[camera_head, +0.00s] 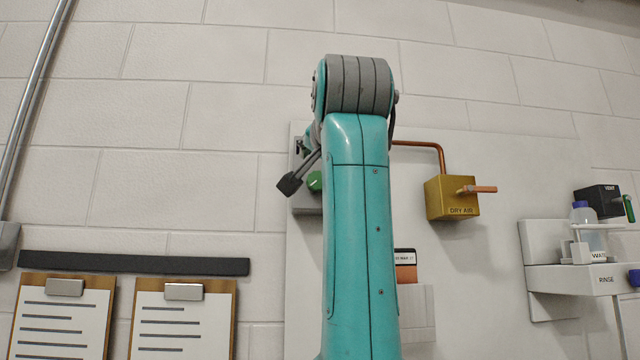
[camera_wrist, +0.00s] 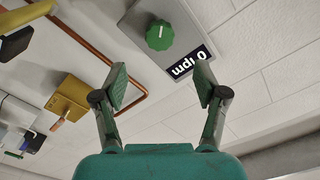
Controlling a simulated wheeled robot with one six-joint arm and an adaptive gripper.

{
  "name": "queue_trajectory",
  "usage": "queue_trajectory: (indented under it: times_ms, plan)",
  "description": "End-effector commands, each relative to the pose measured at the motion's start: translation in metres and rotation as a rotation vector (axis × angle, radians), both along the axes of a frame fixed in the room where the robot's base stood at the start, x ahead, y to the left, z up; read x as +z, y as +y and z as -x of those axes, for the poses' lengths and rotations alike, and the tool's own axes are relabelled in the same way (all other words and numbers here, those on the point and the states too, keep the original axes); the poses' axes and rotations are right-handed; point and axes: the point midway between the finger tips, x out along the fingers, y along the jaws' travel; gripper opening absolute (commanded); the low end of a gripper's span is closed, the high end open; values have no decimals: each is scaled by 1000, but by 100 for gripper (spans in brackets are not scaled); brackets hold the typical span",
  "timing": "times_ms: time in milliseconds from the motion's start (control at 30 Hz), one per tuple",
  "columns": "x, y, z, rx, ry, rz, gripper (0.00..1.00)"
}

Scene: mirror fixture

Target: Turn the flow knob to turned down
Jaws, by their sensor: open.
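The green flow knob (camera_wrist: 160,36) sits on a grey block in the wrist view, with a short white pointer line on its face. A black label (camera_wrist: 190,63) reading "0 lpm" upside down lies below it. My gripper (camera_wrist: 160,84) is open and empty, its two fingers spread apart below the knob in that picture, not touching it. In the head view, the green knob (camera_head: 314,181) shows only partly beside my arm, which hides the rest.
A brass "DRY AIR" box (camera_head: 452,198) with a copper handle and pipe is on the wall panel to the right. A shelf (camera_head: 575,280) with a bottle and a black vent box (camera_head: 597,200) stand further right. Two clipboards (camera_head: 185,320) hang at lower left.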

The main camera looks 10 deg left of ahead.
Motion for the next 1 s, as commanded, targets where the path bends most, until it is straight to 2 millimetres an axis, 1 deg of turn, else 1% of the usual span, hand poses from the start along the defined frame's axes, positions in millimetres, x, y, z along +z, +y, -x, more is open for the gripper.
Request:
queue_trajectory:
  times_ms: [167,400,500,600,733,1000]
  plan:
    - [-1,6,-25,-2,4,2,72]
    - [-1,19,-67,-1,3,1,72]
    - [-1,22,-79,0,3,1,72]
    - [0,25,-88,0,1,0,72]
    - [0,27,-95,0,0,0,72]
    - [0,28,-98,0,0,0,72]
